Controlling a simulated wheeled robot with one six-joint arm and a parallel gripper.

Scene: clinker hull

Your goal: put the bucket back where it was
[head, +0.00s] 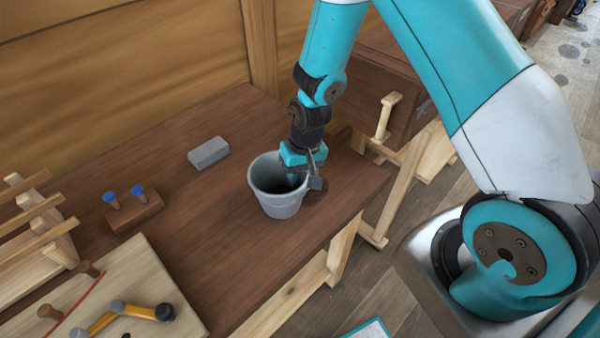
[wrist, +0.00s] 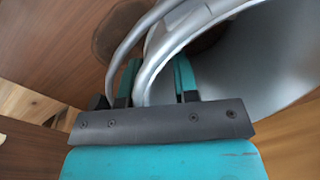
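The grey bucket (head: 279,203) is upright on the brown workbench, near its front edge; I cannot tell whether its base fully touches the wood. My gripper (head: 304,172) reaches down at the bucket's right rim. In the wrist view, my gripper (wrist: 156,82) has one teal finger outside the bucket wall and one inside, with a gap between them. The bucket (wrist: 260,55) fills the right of that view, its rim and curved handle passing by the fingers. A dark round patch (wrist: 122,30) marks the bench beside the bucket.
A grey block (head: 208,153) lies left of the bucket. A wooden holder (head: 134,213) with blue-topped pegs, a rack (head: 40,232) and a pale board (head: 130,285) with tools fill the left. A brown chest (head: 385,85) stands behind right. Bench between block and bucket is clear.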

